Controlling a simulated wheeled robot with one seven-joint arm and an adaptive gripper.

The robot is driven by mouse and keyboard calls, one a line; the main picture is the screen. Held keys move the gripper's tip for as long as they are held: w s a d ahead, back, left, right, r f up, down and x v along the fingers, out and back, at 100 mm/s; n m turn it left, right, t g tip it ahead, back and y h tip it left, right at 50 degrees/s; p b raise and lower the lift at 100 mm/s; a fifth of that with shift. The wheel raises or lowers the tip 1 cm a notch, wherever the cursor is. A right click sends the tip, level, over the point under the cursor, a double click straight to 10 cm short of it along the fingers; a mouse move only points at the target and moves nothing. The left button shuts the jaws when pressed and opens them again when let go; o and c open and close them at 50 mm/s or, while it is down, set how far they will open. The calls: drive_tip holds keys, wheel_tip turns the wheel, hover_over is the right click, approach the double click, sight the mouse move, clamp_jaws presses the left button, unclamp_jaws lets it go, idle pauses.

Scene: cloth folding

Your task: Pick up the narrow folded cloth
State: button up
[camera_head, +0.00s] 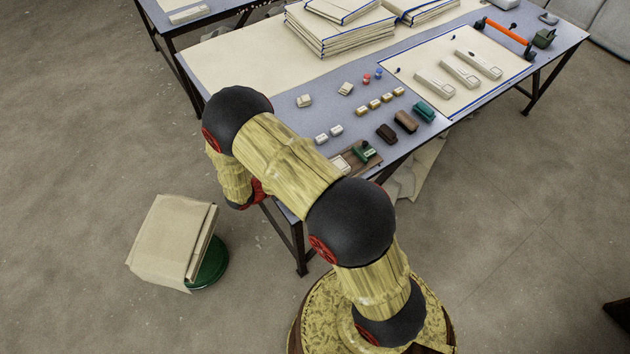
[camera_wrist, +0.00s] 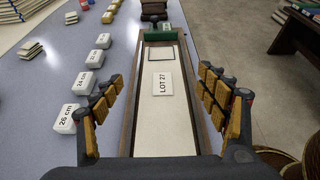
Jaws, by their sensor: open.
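My gripper (camera_wrist: 165,105) is open in the wrist view, its two ribbed, tan-padded fingers apart on either side of a long dark-edged wooden tray (camera_wrist: 128,115). A narrow pale flat strip (camera_wrist: 160,125) lies lengthwise in the tray, with a white "LOT 27" label (camera_wrist: 162,83); I cannot tell for sure if it is the folded cloth. Nothing is seen held between the fingers. In the head view my arm hides the gripper and part of the tray. Several narrow pale bundles (camera_head: 435,84) lie side by side on a blue-edged sheet at the table's right.
White blocks marked in centimetres (camera_wrist: 73,120) stand in a row left of the tray. Dark and teal blocks (camera_head: 424,111) stand near the table's front edge. Large folded cloths (camera_head: 340,30) are stacked at the back. A cloth-topped green stool (camera_head: 210,265) stands on the floor.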

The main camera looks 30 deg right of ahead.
drive_tip(key=b+x, duration=0.1)
drive_tip(key=x, duration=0.4)
drive_tip(key=shift+s+f+b, duration=0.15)
drive_tip(key=shift+f+b, duration=0.2)
drive_tip(key=shift+f, duration=0.05)
drive_tip(key=shift+d+f, duration=0.1)
drive_tip(key=shift+d, duration=0.45)
drive_tip(key=shift+c, duration=1)
drive_tip(key=c, duration=1.1)
